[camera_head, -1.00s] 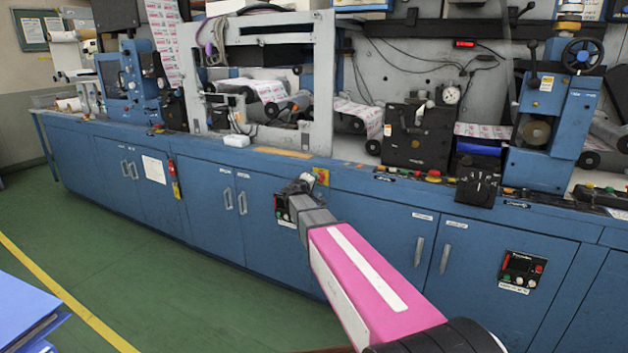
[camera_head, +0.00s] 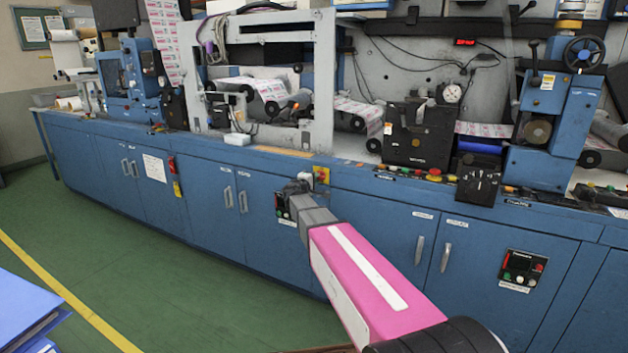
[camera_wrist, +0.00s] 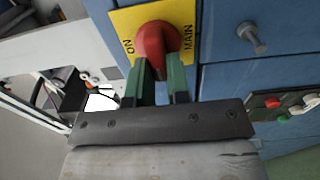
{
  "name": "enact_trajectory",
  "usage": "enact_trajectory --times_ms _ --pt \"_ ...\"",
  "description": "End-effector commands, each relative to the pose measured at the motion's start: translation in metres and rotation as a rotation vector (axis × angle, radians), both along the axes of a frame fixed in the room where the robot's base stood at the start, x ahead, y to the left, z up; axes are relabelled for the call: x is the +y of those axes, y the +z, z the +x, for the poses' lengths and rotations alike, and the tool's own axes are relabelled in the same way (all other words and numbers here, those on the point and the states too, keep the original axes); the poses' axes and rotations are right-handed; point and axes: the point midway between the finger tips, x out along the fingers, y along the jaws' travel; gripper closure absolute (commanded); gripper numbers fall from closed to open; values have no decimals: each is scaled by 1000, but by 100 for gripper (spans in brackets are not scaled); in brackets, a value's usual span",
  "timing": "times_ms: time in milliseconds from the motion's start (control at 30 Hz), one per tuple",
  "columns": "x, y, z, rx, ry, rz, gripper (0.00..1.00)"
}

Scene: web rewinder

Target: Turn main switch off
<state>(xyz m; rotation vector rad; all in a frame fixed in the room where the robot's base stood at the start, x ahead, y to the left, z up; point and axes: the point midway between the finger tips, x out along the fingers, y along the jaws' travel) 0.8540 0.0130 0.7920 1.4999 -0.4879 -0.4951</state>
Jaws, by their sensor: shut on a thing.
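The main switch is a red rotary knob (camera_wrist: 157,42) on a yellow plate (camera_wrist: 125,22) marked MAIN and ON in the wrist view. My gripper (camera_wrist: 160,68) has its green fingers on either side of the knob's handle and is shut on it. The lower part of the handle is partly hidden between the fingers. In the head view, the yellow plate (camera_head: 322,174) sits on the blue cabinet's upper edge, and my gripper (camera_head: 297,188) is at its lower left. The knob is too small there to read its angle.
A small control panel with buttons (camera_head: 283,207) is on the cabinet front just beside my gripper. It also shows in the wrist view (camera_wrist: 285,105). A metal peg (camera_wrist: 250,38) sticks out to the right of the plate.

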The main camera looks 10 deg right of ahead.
Motion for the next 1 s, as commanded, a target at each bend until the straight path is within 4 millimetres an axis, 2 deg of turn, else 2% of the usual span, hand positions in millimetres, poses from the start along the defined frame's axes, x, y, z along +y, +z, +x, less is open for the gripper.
enact_trajectory --times_ms 167,200,267,533,667,1000 --pt "1 -1 0 3 1 -2 100" --pt "1 -1 0 3 1 -2 73" --pt "0 -1 0 3 1 -2 57" --pt "1 0 -1 1 1 -1 57" --pt "5 0 -8 1 1 -1 57" --pt "40 0 -57 1 3 0 57"
